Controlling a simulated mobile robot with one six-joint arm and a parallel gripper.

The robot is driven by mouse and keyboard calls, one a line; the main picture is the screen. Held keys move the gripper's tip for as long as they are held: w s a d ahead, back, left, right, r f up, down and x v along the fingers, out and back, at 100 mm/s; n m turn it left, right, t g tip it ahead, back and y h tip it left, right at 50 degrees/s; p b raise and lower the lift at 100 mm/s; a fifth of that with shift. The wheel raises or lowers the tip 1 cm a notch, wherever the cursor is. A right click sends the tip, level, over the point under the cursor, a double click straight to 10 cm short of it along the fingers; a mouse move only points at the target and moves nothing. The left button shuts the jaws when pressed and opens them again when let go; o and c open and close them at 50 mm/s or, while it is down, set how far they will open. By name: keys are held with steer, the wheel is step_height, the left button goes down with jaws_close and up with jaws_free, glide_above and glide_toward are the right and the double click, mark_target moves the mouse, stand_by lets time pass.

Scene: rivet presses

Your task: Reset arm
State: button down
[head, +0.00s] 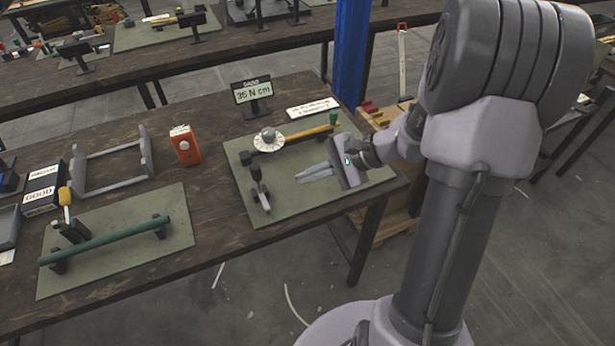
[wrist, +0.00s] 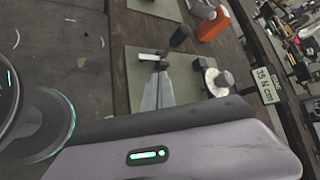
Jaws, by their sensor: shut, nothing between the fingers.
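My arm reaches over the right end of the wooden workbench. My gripper (head: 316,173) is above the right green mat (head: 338,200), with its two grey fingers together and nothing between them. The fingers also show in the wrist view (wrist: 158,92), pointing toward a small black and light-coloured fixture (wrist: 152,57). In the head view this fixture (head: 259,188) stands on the mat to the left of the fingertips, apart from them as far as I can tell.
A yellow-handled tool with a round dial (head: 268,138) lies behind my gripper. A display (head: 252,91) reads 35 N cm. An orange device (head: 185,146), a grey frame (head: 112,166) and a green bar (head: 105,240) on another mat are to the left. A blue post (head: 350,50) rises behind the bench.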

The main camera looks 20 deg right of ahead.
steer(key=s+a+r+n+h, duration=0.3)
steer(key=s+a+r+n, duration=0.2)
steer(key=s, duration=0.3)
steer(key=s+a+r+n+h, duration=0.4)
steer(key=s+a+r+n, duration=0.2)
steer(key=s+r, duration=0.2)
steer(key=shift+s+a, duration=0.3)
steer(key=shift+s, duration=0.4)
steer(key=shift+r, duration=0.1)
